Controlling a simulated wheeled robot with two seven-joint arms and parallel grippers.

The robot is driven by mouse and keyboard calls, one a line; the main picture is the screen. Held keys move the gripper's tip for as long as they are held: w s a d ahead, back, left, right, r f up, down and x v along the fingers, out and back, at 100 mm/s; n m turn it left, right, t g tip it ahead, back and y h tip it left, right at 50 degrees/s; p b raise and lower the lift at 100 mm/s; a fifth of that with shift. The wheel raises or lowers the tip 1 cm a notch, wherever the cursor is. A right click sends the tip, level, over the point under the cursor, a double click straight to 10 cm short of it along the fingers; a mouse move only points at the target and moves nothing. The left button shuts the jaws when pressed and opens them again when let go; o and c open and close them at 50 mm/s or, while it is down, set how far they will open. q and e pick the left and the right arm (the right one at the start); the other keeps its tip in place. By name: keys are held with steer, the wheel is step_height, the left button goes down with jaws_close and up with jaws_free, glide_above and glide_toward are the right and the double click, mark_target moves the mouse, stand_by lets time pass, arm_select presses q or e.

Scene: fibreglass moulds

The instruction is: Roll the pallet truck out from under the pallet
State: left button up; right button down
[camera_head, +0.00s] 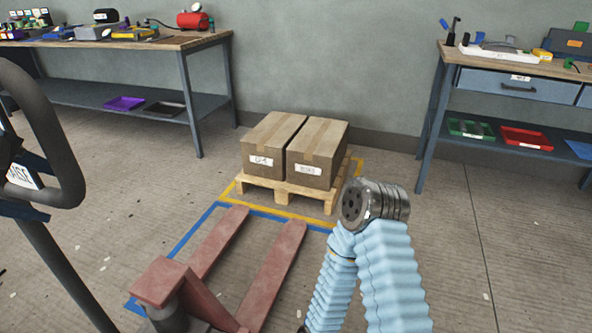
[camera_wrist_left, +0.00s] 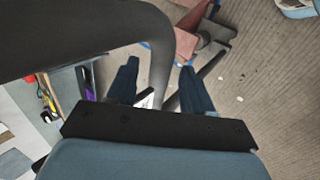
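The pallet truck has two red forks (camera_head: 272,275) and a dark tiller with a black loop handle (camera_head: 72,185) at the left of the head view. Its fork tips lie on the floor in front of the wooden pallet (camera_head: 283,196), apart from it. Two cardboard boxes (camera_head: 318,150) stand on the pallet. My left gripper (camera_head: 28,186) is at the loop handle. In the left wrist view its dark blue fingers (camera_wrist_left: 158,80) are apart, one on each side of a handle limb (camera_wrist_left: 160,50), with gaps showing. My right gripper is out of view; only its light blue sleeved arm shows.
Yellow floor tape (camera_head: 345,192) frames the pallet and blue tape (camera_head: 195,228) frames the truck's area. A workbench (camera_head: 190,42) stands at the back left, another (camera_head: 430,110) at the right. Floor to the right is clear.

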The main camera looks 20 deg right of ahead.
arm_select(q)
steer(key=shift+o, duration=0.3)
steer(key=shift+w+f, duration=0.1)
steer(key=shift+f, duration=0.15)
steer(key=v, duration=1.2)
